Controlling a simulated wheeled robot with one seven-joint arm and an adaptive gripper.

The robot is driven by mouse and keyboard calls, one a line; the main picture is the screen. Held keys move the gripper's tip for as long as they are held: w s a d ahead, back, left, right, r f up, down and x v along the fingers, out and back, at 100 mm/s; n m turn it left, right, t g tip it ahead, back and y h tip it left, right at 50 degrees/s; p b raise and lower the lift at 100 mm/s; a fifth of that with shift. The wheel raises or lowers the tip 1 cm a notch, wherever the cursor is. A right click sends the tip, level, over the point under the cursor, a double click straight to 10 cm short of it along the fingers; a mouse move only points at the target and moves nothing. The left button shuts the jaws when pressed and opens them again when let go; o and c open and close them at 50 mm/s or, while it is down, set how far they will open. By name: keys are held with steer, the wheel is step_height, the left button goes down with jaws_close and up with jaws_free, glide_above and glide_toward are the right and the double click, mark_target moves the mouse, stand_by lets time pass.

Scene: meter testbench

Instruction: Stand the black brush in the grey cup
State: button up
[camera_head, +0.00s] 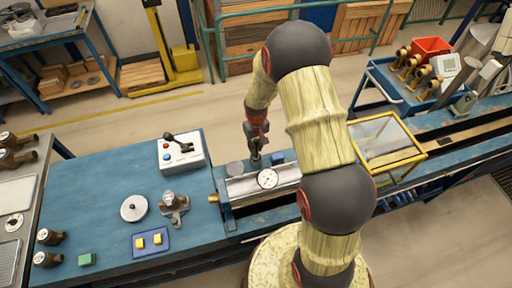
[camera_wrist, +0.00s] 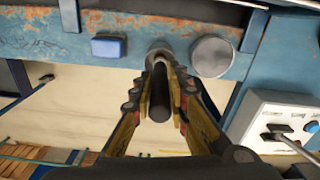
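The black brush (camera_wrist: 159,98) points away from the wrist camera, between the two yellow-padded fingers of my gripper (camera_wrist: 161,92). The pads lie close against both sides of it, so the gripper looks shut on it. In the head view my gripper (camera_head: 257,131) points down at the back of the blue bench, with the dark brush (camera_head: 255,149) upright below it. The grey cup (camera_wrist: 159,54) shows as a rounded rim around the far end of the brush. The brush's end overlaps the cup's opening; how deep it sits is hidden. In the head view the cup is mostly hidden.
A grey disc (camera_wrist: 211,57) and a blue block (camera_wrist: 109,47) flank the cup closely. A silver cylinder with a dial gauge (camera_head: 267,179) lies in front. A control box with a lever (camera_head: 182,152) stands left. A yellow-framed clear guard (camera_head: 386,147) stands right.

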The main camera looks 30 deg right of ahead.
steer(key=o, duration=0.5)
step_height(320, 180, up, 12)
steer(key=shift+s, duration=0.15)
stand_by(0.5)
stand_by(0.7)
steer(key=s+a+r+t+b, duration=0.1)
steer(key=s+a+b, duration=0.2)
steer(key=s+b, duration=0.4)
steer(key=s+a+r+t+b, duration=0.2)
steer(key=s+a+b, duration=0.2)
steer(key=s+b, duration=0.3)
steer(key=s+a+r+t+b, duration=0.2)
steer(key=s+a+b, duration=0.2)
steer(key=s+b, duration=0.3)
steer(key=shift+s+r+n, duration=0.1)
steer(key=shift+s+n, duration=0.2)
steer(key=shift+s, duration=1.1)
